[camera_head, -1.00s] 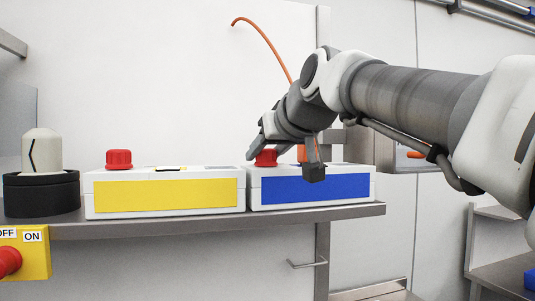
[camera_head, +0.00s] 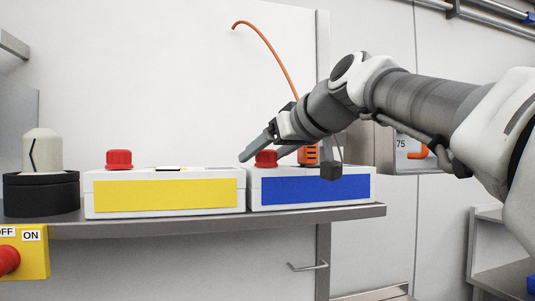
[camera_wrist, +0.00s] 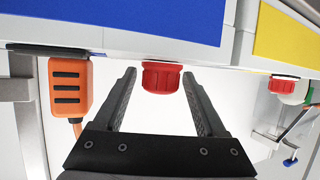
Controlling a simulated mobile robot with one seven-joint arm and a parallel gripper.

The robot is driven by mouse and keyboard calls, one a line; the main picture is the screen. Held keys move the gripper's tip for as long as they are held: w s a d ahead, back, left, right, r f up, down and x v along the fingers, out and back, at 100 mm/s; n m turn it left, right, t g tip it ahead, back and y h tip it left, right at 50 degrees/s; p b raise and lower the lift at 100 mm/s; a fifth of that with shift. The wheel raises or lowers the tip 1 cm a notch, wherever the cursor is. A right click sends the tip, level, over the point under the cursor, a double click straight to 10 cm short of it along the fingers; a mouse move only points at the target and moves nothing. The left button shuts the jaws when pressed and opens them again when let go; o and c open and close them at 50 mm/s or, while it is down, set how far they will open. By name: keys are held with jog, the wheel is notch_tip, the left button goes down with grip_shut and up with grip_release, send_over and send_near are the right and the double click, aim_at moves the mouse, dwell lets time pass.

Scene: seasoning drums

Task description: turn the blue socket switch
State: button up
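The blue socket switch is the red knob (camera_head: 266,158) on the white box with the blue front panel (camera_head: 316,190). In the wrist view the red knob (camera_wrist: 162,78) shows under the blue panel, between the two fingertips. My gripper (camera_wrist: 159,74) is open, with a finger on each side of the knob and a visible gap on both sides. In the head view my gripper (camera_head: 256,150) reaches in from the right, tilted low at the knob. One dark finger extends past the knob's left side. Whether anything touches the knob is not clear.
An orange plug (camera_head: 308,154) with a cable stands on the blue box, right of the knob. The yellow-panel box (camera_head: 165,195) with its own red knob (camera_head: 119,159) is beside it. A black-and-white dial (camera_head: 41,193) stands at the left. All rest on a grey shelf (camera_head: 225,222).

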jog(key=v, duration=1.7)
jog(key=shift+s+d, duration=0.15)
jog(key=shift+s, duration=0.05)
